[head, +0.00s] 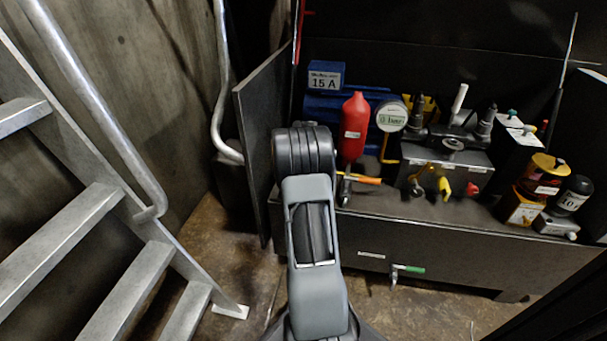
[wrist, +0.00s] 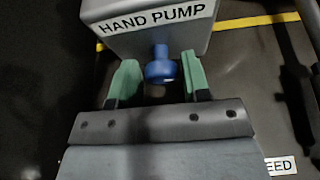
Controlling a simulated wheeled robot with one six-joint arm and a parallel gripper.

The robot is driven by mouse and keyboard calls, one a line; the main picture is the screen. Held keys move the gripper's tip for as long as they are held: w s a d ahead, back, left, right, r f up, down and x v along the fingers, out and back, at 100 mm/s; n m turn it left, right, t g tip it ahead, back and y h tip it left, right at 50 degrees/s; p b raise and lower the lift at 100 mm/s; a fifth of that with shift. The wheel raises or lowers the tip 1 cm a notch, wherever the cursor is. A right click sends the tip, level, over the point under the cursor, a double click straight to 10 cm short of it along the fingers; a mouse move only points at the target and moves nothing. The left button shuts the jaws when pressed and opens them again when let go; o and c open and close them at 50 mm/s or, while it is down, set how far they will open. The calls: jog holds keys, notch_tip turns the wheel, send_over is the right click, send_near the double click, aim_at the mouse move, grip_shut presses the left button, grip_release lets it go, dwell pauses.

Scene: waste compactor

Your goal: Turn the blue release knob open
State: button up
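The blue release knob (wrist: 161,67) sticks out of the underside of a grey block labelled HAND PUMP (wrist: 155,22) in the wrist view. My gripper (wrist: 160,79) has its two green fingers spread, one on each side of the knob. A dark gap shows between the knob and each finger, so the gripper is open and not shut on it. The knob's near end faces the gripper's palm. In the head view my own arm fills the middle, and I cannot make out the gripper or the blue knob there.
A metal stair (head: 90,235) with a handrail stands at the left. The dark bench (head: 420,240) carries a red cylinder (head: 354,130), a round gauge (head: 391,116) and yellow and red valve handles. A green-handled valve (head: 410,269) sits on its front. Some bare floor shows left of my arm.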

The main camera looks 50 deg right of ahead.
jog(key=p+v, duration=0.4)
jog(key=v, duration=0.9)
jog(key=shift+s+a+r, duration=0.15)
jog(key=shift+s+a, duration=0.05)
jog(key=shift+a, duration=0.1)
jog(key=shift+r, duration=0.1)
jog(key=s+a+r+m+g+p, duration=0.2)
jog(key=r+m+p, duration=0.35)
jog(key=r, duration=0.35)
jog(key=s+a+r+m+g+p, duration=0.2)
jog(key=a+r+m+p, duration=0.15)
jog(key=r+p, duration=0.45)
jog(key=s+a+r+m+g+p, duration=0.15)
jog(key=r+m+p, duration=0.35)
jog(key=r, duration=0.5)
jog(key=s+a+r+m+t+y+p, duration=0.1)
jog(key=s+a+r+m+y+p, duration=0.1)
jog(key=a+r+m+y+p, duration=0.3)
jog(key=s+a+r+m+t+y+p, duration=0.1)
jog(key=a+r+m+y+p, duration=0.4)
jog(key=a+r+p, duration=0.6)
jog(key=s+a+r+y, duration=0.1)
jog(key=a+r, duration=0.2)
jog(key=a, duration=0.2)
jog(key=shift+s+a+r, duration=0.25)
jog(key=shift+a+r, duration=0.1)
jog(key=shift+r, duration=0.05)
